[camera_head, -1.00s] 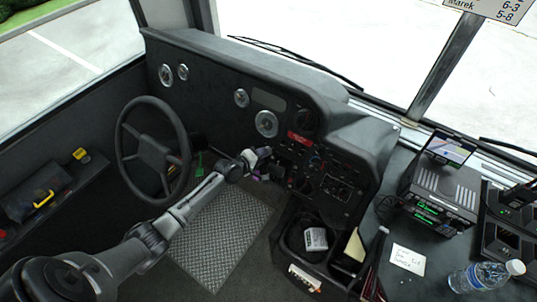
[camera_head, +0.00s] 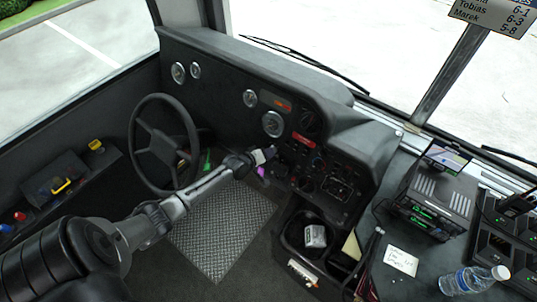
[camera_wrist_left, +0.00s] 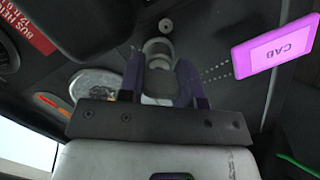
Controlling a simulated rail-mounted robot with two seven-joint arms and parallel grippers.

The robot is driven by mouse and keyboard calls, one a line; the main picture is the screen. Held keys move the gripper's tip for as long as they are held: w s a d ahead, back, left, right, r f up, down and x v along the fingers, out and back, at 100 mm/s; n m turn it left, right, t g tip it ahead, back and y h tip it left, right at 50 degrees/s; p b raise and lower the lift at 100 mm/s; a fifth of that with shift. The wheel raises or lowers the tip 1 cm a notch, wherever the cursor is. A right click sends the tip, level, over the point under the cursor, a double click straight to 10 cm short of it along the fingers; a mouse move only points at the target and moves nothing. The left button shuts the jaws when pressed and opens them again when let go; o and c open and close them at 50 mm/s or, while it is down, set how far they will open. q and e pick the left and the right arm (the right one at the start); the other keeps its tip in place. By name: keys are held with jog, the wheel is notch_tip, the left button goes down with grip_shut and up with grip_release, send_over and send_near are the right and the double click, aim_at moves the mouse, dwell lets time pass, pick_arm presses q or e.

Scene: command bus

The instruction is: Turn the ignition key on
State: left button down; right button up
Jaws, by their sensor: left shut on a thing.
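My left gripper (camera_head: 264,155) reaches to the dark dashboard (camera_head: 300,157), right of the steering wheel (camera_head: 163,145). In the left wrist view its fingers (camera_wrist_left: 160,80) lie on both sides of the key (camera_wrist_left: 160,86) and are shut on it. The key is in line with a round metal ignition lock (camera_wrist_left: 157,50), and the fingers partly hide it. A pink tag marked CAB (camera_wrist_left: 275,47) hangs from the key by a thin bead chain. The tag is a small purple spot below the gripper in the head view (camera_head: 261,171). My right gripper is not in view.
Switches and knobs (camera_head: 335,187) crowd the panel right of the gripper. A red label (camera_wrist_left: 27,28) and a round gauge (camera_wrist_left: 95,85) lie close by. The patterned floor plate (camera_head: 225,225) is clear.

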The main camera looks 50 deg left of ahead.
pick_arm(q)
jog(key=c, duration=0.8)
grip_release()
jog(key=shift+s, duration=0.1)
jog(key=v, duration=1.3)
jog(key=shift+s+r+p, duration=0.2)
jog(key=shift+s+p, duration=0.1)
